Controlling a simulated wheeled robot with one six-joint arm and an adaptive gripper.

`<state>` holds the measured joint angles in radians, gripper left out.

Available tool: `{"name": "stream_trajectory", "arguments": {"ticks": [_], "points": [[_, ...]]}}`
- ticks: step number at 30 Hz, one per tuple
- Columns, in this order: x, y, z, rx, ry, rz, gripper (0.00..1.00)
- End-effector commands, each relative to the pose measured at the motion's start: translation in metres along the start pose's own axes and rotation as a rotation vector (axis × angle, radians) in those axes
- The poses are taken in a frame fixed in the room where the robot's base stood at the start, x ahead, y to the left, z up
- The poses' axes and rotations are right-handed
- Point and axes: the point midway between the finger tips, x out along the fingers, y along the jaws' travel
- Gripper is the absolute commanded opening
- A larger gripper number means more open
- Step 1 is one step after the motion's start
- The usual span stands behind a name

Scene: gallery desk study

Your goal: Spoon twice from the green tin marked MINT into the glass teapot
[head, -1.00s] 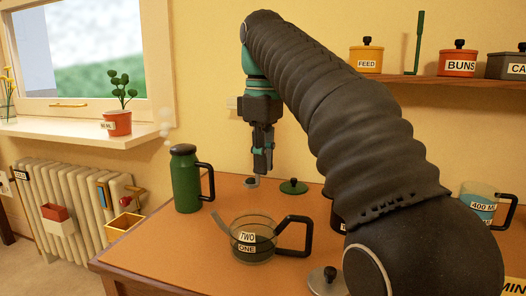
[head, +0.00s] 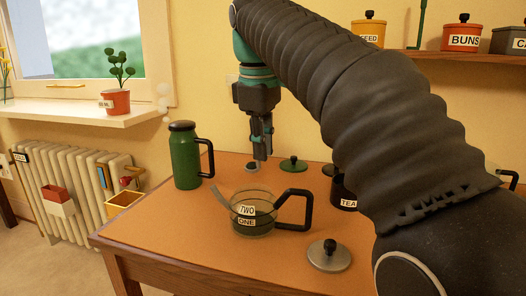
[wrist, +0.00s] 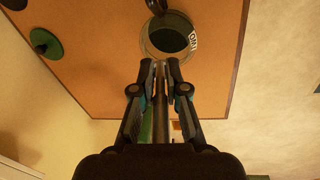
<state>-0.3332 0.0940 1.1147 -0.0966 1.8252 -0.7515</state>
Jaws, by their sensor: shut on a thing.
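The glass teapot (head: 252,222) stands open on the desk, with TWO and ONE labels and a black handle; it also shows in the wrist view (wrist: 147,40). My gripper (head: 261,150) hangs point-down behind the teapot. It is shut on a thin upright handle, seen between the fingers in the wrist view (wrist: 160,67). A small grey scoop-like end (head: 252,167) shows below it; I cannot tell whether it holds anything. A green lid with a knob (head: 293,165) lies right of the gripper. The green MINT tin is not visible now.
A green flask (head: 185,158) stands at the desk's left. A dark tin marked TEA (head: 344,193) is right of the teapot. A grey lid (head: 329,257) lies in front. My arm covers the right side. The front left desk is clear.

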Motion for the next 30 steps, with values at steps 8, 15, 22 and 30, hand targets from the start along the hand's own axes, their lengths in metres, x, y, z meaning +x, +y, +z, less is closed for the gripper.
{"name": "stream_trajectory", "arguments": {"ticks": [8, 15, 22, 30], "points": [[0.002, -0.007, 0.001, -0.001, 0.011, 0.127, 0.00], [0.000, -0.007, 0.001, 0.000, 0.011, 0.130, 0.00], [0.007, -0.013, 0.002, -0.005, 0.018, 0.207, 0.00], [0.008, -0.021, 0.002, -0.005, 0.031, 0.364, 0.00]]}}
